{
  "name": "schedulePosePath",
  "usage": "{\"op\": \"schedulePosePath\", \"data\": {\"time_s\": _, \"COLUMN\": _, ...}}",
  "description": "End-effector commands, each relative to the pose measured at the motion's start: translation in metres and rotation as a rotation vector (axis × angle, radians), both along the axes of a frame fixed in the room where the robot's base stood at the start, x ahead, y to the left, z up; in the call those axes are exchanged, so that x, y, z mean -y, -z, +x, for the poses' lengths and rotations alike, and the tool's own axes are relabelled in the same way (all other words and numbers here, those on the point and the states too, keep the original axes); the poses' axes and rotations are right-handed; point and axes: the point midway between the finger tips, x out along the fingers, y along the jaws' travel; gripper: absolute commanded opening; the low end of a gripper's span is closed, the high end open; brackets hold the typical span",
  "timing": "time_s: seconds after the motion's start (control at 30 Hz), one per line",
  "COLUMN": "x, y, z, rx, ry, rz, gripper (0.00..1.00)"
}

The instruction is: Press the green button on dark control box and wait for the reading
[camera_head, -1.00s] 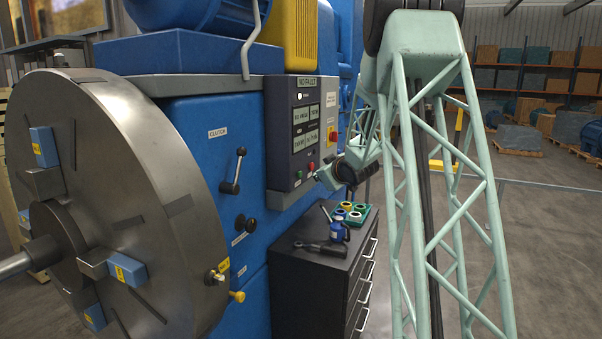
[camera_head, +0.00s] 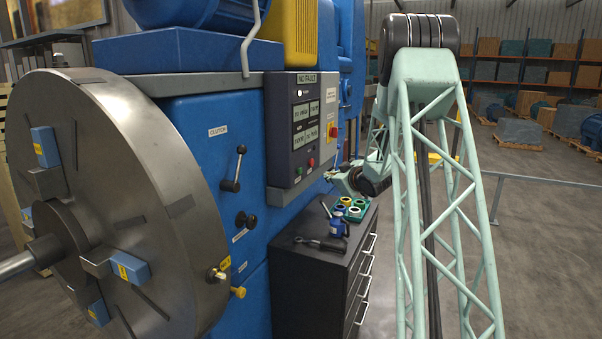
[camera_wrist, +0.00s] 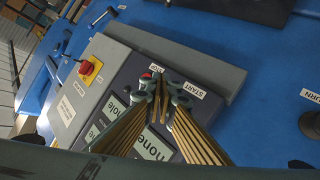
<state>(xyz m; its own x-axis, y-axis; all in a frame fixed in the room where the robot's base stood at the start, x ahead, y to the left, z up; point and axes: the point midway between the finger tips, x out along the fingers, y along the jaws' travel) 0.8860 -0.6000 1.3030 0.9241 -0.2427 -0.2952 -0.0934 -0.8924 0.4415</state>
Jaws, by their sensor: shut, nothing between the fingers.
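The dark control box (camera_head: 293,185) is fixed to the blue machine, with a NO FAULT display and several reading panels. A green button (camera_head: 299,172) and a red button (camera_head: 311,163) sit low on its face. My gripper (camera_head: 331,174) is to the right of the buttons and apart from the box face. In the wrist view, my gripper (camera_wrist: 165,84) is shut and empty, its tips in front of the box near the START label (camera_wrist: 195,91). There the tips hide the green button, and the red button (camera_wrist: 147,75) shows just beside them.
A large metal disc (camera_head: 130,200) with blue blocks stands at left. A clutch lever (camera_head: 236,170) projects from the machine. A dark drawer cabinet (camera_head: 300,270) below the box holds tools and a green tray (camera_head: 351,209). A red knob on yellow (camera_wrist: 87,69) is beside the box.

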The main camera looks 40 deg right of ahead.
Motion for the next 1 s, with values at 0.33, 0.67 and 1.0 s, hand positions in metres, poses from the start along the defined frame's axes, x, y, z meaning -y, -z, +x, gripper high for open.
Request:
{"op": "schedulePosePath", "data": {"time_s": 0.33, "x": -0.005, "y": 0.000, "z": 0.009, "rx": 0.001, "ry": -0.001, "rz": 0.000, "gripper": 0.00}}
{"op": "schedulePosePath", "data": {"time_s": 0.67, "x": -0.018, "y": 0.000, "z": 0.032, "rx": -0.001, "ry": -0.002, "rz": 0.001, "gripper": 0.00}}
{"op": "schedulePosePath", "data": {"time_s": 1.0, "x": -0.033, "y": 0.000, "z": 0.059, "rx": 0.000, "ry": -0.002, "rz": -0.001, "gripper": 0.00}}
